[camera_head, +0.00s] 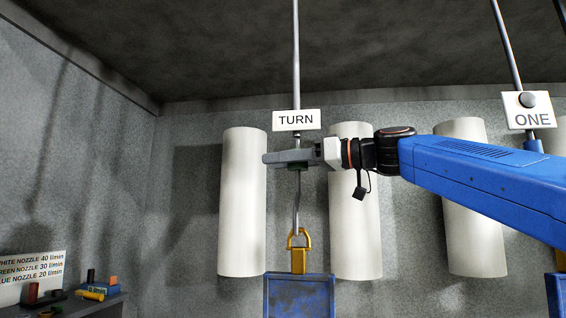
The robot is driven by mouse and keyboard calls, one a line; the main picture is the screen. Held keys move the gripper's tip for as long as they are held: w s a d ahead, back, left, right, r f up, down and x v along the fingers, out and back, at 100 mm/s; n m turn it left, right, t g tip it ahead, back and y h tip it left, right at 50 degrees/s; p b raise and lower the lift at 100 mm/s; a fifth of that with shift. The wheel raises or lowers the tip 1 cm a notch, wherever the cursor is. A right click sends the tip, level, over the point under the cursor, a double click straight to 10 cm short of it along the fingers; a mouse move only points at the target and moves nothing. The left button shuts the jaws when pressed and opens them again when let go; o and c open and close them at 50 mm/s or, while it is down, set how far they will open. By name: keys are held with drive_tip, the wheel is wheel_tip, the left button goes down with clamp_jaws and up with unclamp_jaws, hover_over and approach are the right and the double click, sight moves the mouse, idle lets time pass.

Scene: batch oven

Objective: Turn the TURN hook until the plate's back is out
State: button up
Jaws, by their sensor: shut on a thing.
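The TURN sign (296,120) hangs on a thin rod (296,50) from the ceiling. Below the sign the rod goes down as the hook (297,216), its lower end at a yellow loop (299,240). A blue plate (300,294) with darker worn marks hangs from the yellow loop, its lower part cut off by the picture's bottom edge. My gripper (286,158) reaches in from the right just under the sign and is shut on the hook's shank, where a small dark green piece shows below the fingers. I cannot tell which face of the plate shows.
Several white cylinders (242,200) stand upright along the back wall behind the hook. Another rod with a sign reading ONE (532,120) hangs at the right, behind my blue arm. At lower left a bench (92,304) holds small coloured nozzles and a nozzle sign (32,278).

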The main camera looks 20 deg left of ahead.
drive_tip(key=shift+s+n+g, duration=0.2)
drive_tip(key=shift+n+g, duration=0.4)
drive_tip(key=shift+g, duration=0.3)
drive_tip(key=o, duration=1)
drive_tip(key=shift+o, duration=0.2)
drive_tip(key=w+d, duration=0.1)
drive_tip(key=d, duration=1.6)
drive_tip(key=shift+w+d, duration=0.2)
drive_tip(key=shift+w, duration=0.15)
